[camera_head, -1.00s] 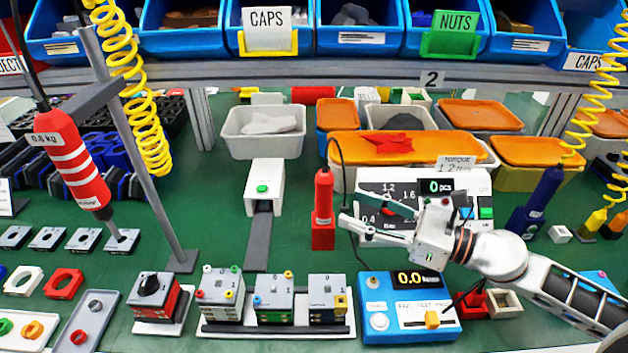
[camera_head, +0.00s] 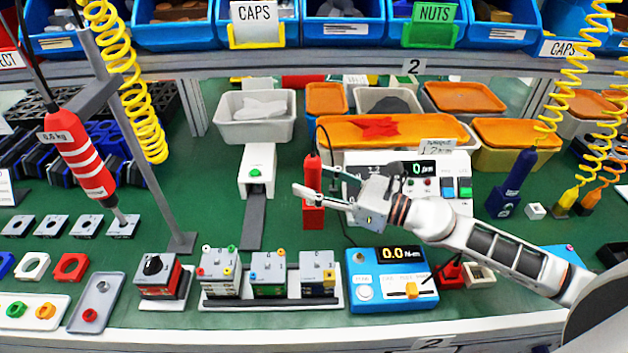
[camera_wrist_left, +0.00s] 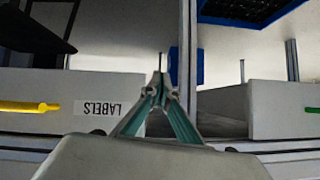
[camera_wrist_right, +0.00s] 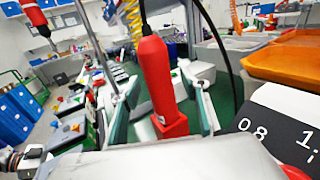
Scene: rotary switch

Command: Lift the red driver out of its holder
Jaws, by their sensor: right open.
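The red driver (camera_head: 312,172) stands upright in its red holder (camera_head: 314,217) on the green bench. In the right wrist view the driver (camera_wrist_right: 157,75) stands between the two spread fingers, with the holder (camera_wrist_right: 171,126) below. The left finger is close to it and a gap shows on the right. I cannot tell whether either touches. My left gripper (camera_wrist_left: 161,82) shows only in its wrist view, fingertips together and empty.
A white torque tester (camera_head: 365,207) is right of the driver, under my right wrist. A blue meter (camera_head: 392,290) lies in front. A white dispenser (camera_head: 258,170) stands left. A dark cable loops close behind the driver. Another red driver (camera_head: 80,155) hangs at far left.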

